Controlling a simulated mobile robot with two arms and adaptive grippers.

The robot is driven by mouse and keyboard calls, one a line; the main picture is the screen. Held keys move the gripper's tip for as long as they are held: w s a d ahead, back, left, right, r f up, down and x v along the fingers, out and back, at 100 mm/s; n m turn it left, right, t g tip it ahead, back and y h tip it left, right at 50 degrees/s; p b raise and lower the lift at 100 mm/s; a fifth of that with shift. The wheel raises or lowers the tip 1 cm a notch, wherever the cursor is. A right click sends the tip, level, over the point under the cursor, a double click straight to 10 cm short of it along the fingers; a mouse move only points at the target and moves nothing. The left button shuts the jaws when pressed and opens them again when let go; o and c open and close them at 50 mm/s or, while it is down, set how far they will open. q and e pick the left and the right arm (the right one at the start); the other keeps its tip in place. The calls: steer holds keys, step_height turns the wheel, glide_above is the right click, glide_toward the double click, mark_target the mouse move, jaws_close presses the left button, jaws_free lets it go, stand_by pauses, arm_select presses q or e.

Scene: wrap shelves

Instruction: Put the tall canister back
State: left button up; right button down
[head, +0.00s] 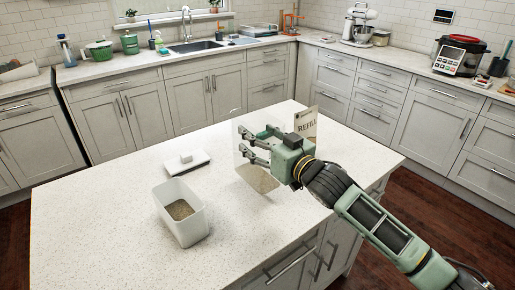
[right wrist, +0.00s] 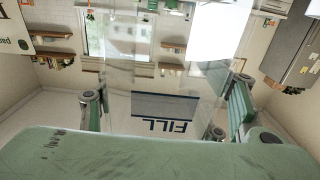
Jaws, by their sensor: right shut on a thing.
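The tall canister (head: 259,181) is clear, with a tan fill showing at its bottom in the head view. My right gripper (head: 245,141) is shut on its upper part from the right side. The canister looks upright over the island; I cannot tell whether its base touches the top. In the right wrist view the clear canister (right wrist: 165,106) is between the fingers, with a dark label reading "FILL". My left gripper is not in view.
An open white bin (head: 182,222) with tan grain stands on the island (head: 110,215), with a white lid (head: 186,162) behind it. A paper bag marked "REFILL" (head: 306,122) stands just behind my gripper. The island's left and front are clear. Counters line the back.

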steer(key=f, duration=0.4)
steer(key=shift+w+a+f+p, duration=0.15)
steer(key=shift+w+a+p, duration=0.05)
steer(key=shift+a+p, duration=0.15)
steer(key=shift+f, duration=0.1)
steer(key=shift+c, duration=2.4)
jaws_free()
steer(key=shift+d+f, duration=0.1)
